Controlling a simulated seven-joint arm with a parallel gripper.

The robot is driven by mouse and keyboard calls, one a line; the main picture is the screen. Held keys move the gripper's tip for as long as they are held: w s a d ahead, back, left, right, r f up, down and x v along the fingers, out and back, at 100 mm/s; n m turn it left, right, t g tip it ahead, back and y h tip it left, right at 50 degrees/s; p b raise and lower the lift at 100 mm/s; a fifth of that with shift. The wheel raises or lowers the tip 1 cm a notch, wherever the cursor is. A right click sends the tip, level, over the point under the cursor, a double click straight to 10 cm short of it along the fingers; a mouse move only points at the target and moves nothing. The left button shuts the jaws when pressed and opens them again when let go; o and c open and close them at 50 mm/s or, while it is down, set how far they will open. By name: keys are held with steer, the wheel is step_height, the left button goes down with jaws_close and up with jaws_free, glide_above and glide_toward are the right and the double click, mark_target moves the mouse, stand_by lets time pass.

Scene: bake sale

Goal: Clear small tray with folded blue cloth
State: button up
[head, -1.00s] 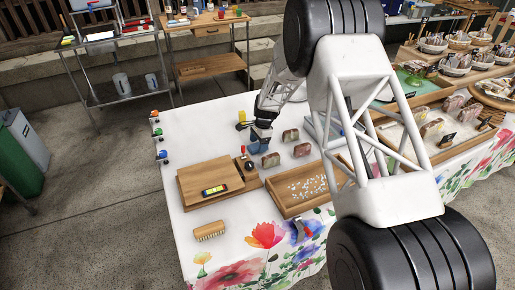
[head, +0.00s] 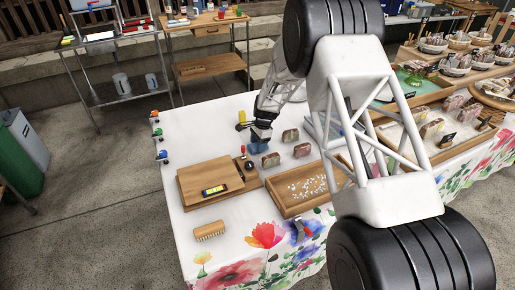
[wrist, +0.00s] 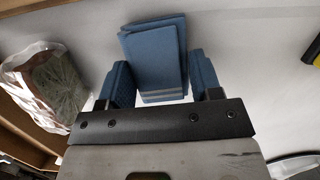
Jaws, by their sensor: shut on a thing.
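The small wooden tray (head: 279,202) lies on the white tablecloth, with white crumbs (head: 307,187) scattered over its floor. My gripper (head: 261,138) is behind and to the left of this tray, above the table. In the wrist view my gripper (wrist: 162,78) has its two blue fingers on either side of the folded blue cloth (wrist: 155,50). The cloth shows as a flat layered block, gripped between the fingers. In the head view the cloth is a small blue patch, partly hidden by the gripper. I cannot tell its exact height over the table.
Wrapped baked goods (head: 290,136) stand just right of my gripper; one bag (wrist: 45,80) shows in the wrist view. A wooden board (head: 192,180) with a yellow level (head: 214,190) lies left of the tray. A brush (head: 209,231) lies in front. My arm hides the tray's right end.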

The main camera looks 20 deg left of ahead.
mark_target(256, 145)
steer(key=shift+r, duration=2.3)
steer(key=shift+s+d+r+n, duration=0.25)
steer(key=shift+s+d+n, duration=0.05)
steer(key=shift+d, duration=0.2)
steer(key=s+d+r+n, duration=0.1)
steer(key=s+d+n, duration=0.1)
steer(key=d, duration=0.1)
steer(key=s+d+r+n, duration=0.1)
steer(key=s+d+n, duration=0.1)
steer(key=s+d, duration=0.1)
steer(key=s+d+r+n+h, duration=0.1)
steer(key=s+d+n, duration=0.1)
steer(key=d, duration=0.1)
steer(key=shift+s+r+n+g, duration=0.2)
steer(key=shift+n+g, duration=0.1)
steer(key=shift+n, duration=0.1)
steer(key=s+d+r+n+h, duration=0.2)
steer(key=s+d+n, duration=0.7)
steer(key=s+d, duration=0.3)
steer(key=shift+s+n, duration=0.4)
steer(key=shift+s, duration=0.05)
